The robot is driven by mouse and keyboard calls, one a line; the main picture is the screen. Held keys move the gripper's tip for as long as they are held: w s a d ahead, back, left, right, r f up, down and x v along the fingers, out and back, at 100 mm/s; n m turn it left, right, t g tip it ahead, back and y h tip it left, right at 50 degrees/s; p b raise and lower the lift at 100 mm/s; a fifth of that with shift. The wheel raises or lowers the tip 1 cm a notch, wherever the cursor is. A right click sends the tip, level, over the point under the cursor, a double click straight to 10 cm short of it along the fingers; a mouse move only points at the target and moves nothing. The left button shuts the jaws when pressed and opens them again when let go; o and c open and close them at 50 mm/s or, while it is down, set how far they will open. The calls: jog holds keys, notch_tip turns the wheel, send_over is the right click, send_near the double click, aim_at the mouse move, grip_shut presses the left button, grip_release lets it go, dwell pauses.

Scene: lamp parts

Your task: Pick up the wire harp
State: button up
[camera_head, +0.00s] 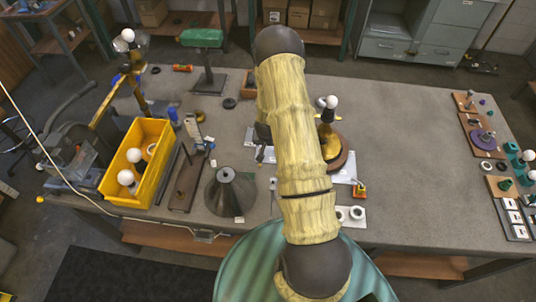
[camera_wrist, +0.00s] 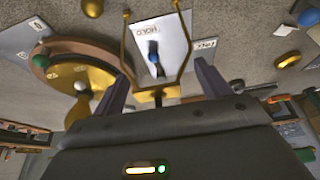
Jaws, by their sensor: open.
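The wire harp (camera_wrist: 157,91) is a thin gold wire frame in the wrist view. Its two sides spread upward in the picture from a short crossbar, with small knobs at the ends. My gripper (camera_wrist: 160,68) is open, its two purple-grey fingers on either side of the harp's lower part. I cannot tell whether either finger touches the wire. In the head view my arm hides the harp and most of the gripper.
A round wooden lamp base with gold top (camera_wrist: 90,77) is close to the left finger; it also shows in the head view (camera_head: 337,160). A white card (camera_wrist: 160,35) lies behind the harp. A yellow bin (camera_head: 155,185) with bulbs and a dark cone shade (camera_head: 231,193) stand left of my arm.

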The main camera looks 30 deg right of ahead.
dwell(0.3)
jog(key=c, duration=1.6)
jog(key=shift+o, duration=0.2)
jog(key=shift+r, duration=0.2)
notch_tip(320, 180, up, 10)
jog(key=b, duration=0.3)
jog(key=shift+f, duration=0.15)
